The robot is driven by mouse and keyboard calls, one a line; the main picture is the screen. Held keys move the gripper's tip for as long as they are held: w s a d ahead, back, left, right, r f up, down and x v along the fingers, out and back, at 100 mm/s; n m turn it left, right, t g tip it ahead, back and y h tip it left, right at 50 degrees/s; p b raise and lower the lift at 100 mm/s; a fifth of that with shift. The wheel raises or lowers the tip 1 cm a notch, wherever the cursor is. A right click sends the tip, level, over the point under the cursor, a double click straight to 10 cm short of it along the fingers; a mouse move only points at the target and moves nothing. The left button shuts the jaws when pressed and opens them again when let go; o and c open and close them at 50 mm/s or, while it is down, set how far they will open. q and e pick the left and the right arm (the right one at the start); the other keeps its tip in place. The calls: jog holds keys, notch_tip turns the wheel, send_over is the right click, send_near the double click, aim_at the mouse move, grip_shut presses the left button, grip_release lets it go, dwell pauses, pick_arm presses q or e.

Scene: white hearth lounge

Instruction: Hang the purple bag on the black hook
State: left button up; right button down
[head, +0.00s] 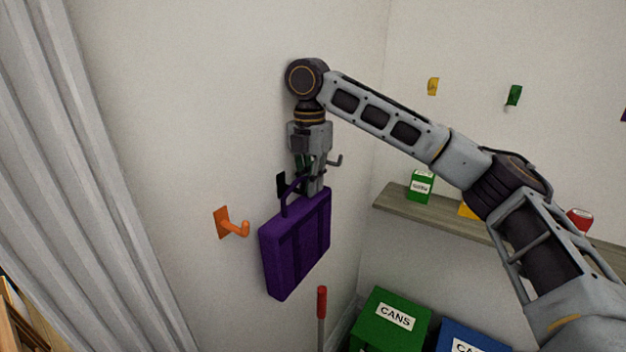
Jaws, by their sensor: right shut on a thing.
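The purple bag (296,244) hangs upright, slightly tilted, against or close to the left wall in the head view. Its thin handle loop (290,190) rises from the top. My right gripper (316,186) points down from above and is shut on the bag at its handle. The black hook (281,184) shows as a dark plate on the wall just left of the gripper, beside the handle. Its tip is hidden by the handle and gripper, so I cannot tell whether the handle is around it. My left gripper is not in view.
An orange hook (231,223) sits on the wall left of the bag. A grey hook (336,161) is right of the gripper. A shelf (398,204) with small boxes runs along the right wall, above a green CANS bin (393,318) and a blue bin. A red-handled stick (322,304) stands below.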

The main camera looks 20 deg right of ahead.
jog(key=shift+w+f, duration=0.1)
jog(key=shift+f, duration=0.3)
jog(key=shift+a+f, duration=0.1)
jog(key=shift+f, duration=0.05)
dwell(0.4)
jog(key=c, duration=1.5)
grip_release()
jog(key=shift+r, duration=5)
